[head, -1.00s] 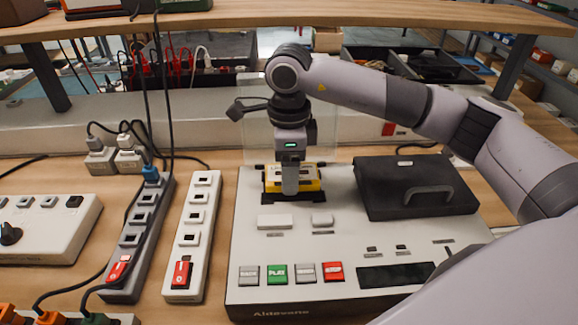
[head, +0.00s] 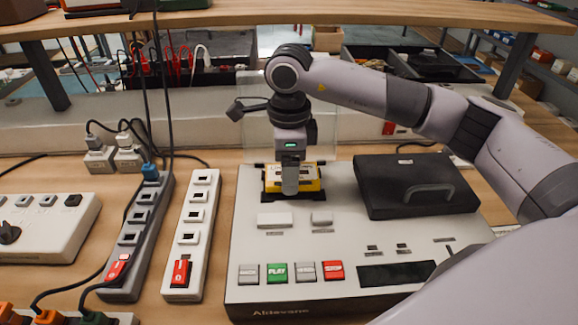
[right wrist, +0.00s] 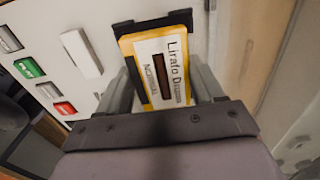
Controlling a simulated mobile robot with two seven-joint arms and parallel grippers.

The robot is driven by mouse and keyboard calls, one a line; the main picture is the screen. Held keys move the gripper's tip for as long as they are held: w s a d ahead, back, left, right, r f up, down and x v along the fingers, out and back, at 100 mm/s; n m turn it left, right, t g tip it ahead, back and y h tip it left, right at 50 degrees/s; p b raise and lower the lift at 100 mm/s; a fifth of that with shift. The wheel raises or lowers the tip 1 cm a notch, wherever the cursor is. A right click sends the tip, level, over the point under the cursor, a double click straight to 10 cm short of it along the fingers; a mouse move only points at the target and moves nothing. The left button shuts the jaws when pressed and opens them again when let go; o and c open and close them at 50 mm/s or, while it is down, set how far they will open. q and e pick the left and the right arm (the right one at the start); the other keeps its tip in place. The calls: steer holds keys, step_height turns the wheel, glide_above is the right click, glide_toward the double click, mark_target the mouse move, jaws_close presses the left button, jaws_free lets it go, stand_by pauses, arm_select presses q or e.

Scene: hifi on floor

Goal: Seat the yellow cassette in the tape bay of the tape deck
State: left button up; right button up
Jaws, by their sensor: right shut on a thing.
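The yellow cassette (head: 309,184) with a white label is at the tape bay (head: 325,198) on the tape deck (head: 255,238), towards its back left. My right gripper (head: 290,188) points down over the cassette and is shut on it. In the right wrist view the cassette (right wrist: 172,70) lies between the two fingers (right wrist: 165,95), its label readable. Dark corner pieces of the bay show beside it. The gripper hides part of the cassette and bay, so I cannot tell whether it lies fully down in the bay. My left gripper is not in view.
A clear upright panel (head: 328,130) stands behind the bay. A black box with a handle (head: 400,190) is on the deck's right. Buttons (head: 278,272) line its front. Power strips (head: 190,230) and hanging cables stand left, and a wooden shelf (head: 290,14) crosses above.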

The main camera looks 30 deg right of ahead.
steer(key=shift+f+b, duration=0.55)
steer(key=shift+f, duration=0.15)
stand_by(0.4)
steer(key=o, duration=1.1)
step_height(320, 180, up, 7)
steer(key=shift+r, duration=0.15)
steer(key=shift+r+p, duration=2.05)
steer(key=shift+r, duration=0.9)
